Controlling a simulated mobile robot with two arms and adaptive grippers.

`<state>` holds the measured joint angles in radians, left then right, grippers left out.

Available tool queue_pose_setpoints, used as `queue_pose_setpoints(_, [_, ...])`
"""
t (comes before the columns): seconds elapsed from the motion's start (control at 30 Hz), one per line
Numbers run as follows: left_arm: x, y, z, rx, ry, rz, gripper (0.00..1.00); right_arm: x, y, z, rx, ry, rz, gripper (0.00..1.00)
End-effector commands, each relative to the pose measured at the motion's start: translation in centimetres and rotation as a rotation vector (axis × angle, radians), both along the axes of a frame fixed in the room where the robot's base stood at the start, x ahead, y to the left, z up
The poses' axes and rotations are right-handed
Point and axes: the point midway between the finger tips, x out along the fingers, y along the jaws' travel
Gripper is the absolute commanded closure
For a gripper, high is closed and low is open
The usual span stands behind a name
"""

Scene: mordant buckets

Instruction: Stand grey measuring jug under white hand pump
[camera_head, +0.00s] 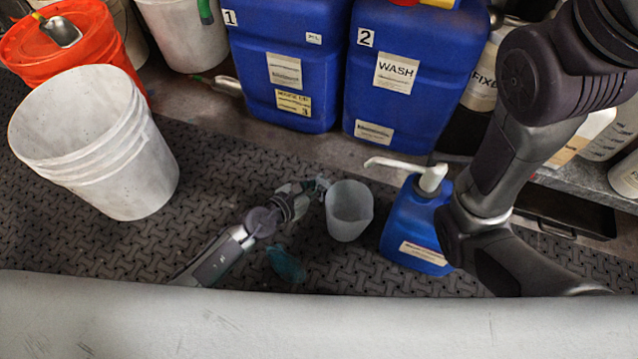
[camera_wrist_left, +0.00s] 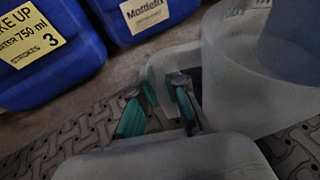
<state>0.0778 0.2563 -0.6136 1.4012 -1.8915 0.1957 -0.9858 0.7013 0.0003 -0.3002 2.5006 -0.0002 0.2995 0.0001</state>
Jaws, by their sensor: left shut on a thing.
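The grey measuring jug (camera_head: 349,218) looks roughly upright over the dark mat, left of the blue pump canister (camera_head: 411,225). I cannot tell whether its base touches the mat. The white hand pump (camera_head: 432,178) tops that canister, its spout pointing left; in the picture the spout's tip is just above and right of the jug's mouth. My left gripper (camera_head: 318,187) is at the jug's left side, shut on its handle. In the left wrist view the green-padded fingers (camera_wrist_left: 160,105) are at the handle, with the jug's wall (camera_wrist_left: 235,75) to the right. My right gripper is out of sight.
Large blue canisters (camera_head: 290,60) (camera_head: 410,60) stand behind. A white bucket (camera_head: 95,140) and an orange bucket (camera_head: 60,40) are at left. A teal item (camera_head: 287,264) lies in front of the jug. My right arm covers the right side. Mat between white bucket and jug is mostly clear.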

Motion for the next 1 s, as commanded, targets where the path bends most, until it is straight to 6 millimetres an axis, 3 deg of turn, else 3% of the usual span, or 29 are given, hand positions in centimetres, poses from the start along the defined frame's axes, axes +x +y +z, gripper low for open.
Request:
queue_pose_setpoints(0.13, [0.2, -0.1, -0.1, -0.006, -0.003, 0.002, 1.00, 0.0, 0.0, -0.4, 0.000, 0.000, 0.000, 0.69])
queue_pose_setpoints(0.17, [0.0, 0.0, -0.3, 0.000, 0.000, 0.000, 0.84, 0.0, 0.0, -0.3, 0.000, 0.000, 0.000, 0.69])
queue_pose_setpoints(0.3, [0.0, 0.0, -0.3, 0.000, 0.000, 0.000, 0.62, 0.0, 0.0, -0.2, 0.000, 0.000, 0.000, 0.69])
queue_pose_setpoints(0.67, [0.0, 0.0, 0.3, 0.000, 0.000, 0.000, 0.62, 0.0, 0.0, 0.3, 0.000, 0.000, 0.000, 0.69])
queue_pose_setpoints(1.0, [-4.6, 4.1, 2.4, 0.004, 0.002, -0.002, 0.62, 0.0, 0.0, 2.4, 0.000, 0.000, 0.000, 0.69])
